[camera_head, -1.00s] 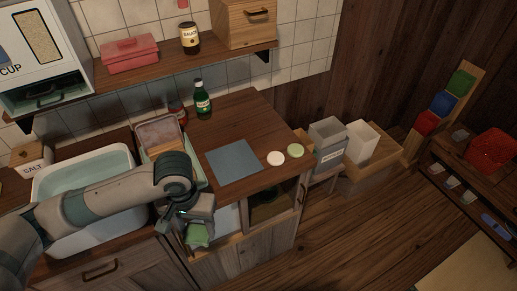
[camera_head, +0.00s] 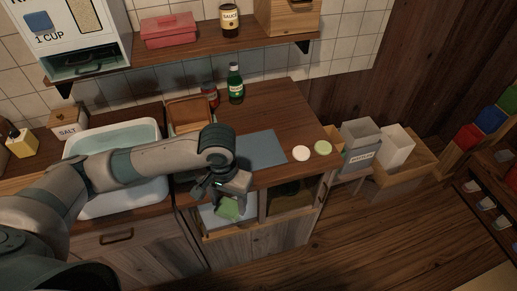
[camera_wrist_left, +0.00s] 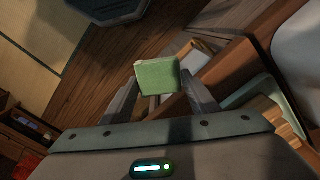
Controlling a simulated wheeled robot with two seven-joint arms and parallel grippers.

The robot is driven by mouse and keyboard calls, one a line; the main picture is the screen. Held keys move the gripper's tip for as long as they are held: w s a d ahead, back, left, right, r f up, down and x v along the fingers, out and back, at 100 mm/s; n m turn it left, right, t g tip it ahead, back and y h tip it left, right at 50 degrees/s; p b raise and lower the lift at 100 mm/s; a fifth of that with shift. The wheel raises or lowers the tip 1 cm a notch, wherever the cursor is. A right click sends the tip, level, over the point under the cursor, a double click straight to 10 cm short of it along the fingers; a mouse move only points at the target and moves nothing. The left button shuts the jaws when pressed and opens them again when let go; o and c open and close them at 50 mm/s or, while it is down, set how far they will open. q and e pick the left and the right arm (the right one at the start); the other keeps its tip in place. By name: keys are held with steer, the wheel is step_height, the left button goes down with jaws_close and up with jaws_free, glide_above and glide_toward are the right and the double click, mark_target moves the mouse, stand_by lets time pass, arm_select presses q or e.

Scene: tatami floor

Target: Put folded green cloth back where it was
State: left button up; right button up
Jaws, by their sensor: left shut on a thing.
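The folded green cloth (camera_head: 229,207) is held by my left gripper (camera_head: 226,196) in front of the counter, at the open cabinet compartment below the worktop. In the left wrist view the cloth (camera_wrist_left: 157,76) sits between the two fingers of the left gripper (camera_wrist_left: 155,92), which is shut on it. A pale surface (camera_head: 208,221) shows in the compartment beside and below the cloth. I cannot tell whether the cloth touches it. My right gripper is in neither view.
A green bottle (camera_head: 236,84) stands at the back. Grey (camera_head: 358,145) and white (camera_head: 396,148) bins stand right.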

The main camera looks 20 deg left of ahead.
arm_select(q)
steer(key=w+d+r+m, duration=0.4)
steer(key=w+m, duration=0.3)
steer(key=m, duration=0.2)
steer(key=w+d+r+m, duration=0.5)
steer(key=w+m, duration=0.3)
steer(key=m, duration=0.2)
steer(key=shift+r, duration=0.7)
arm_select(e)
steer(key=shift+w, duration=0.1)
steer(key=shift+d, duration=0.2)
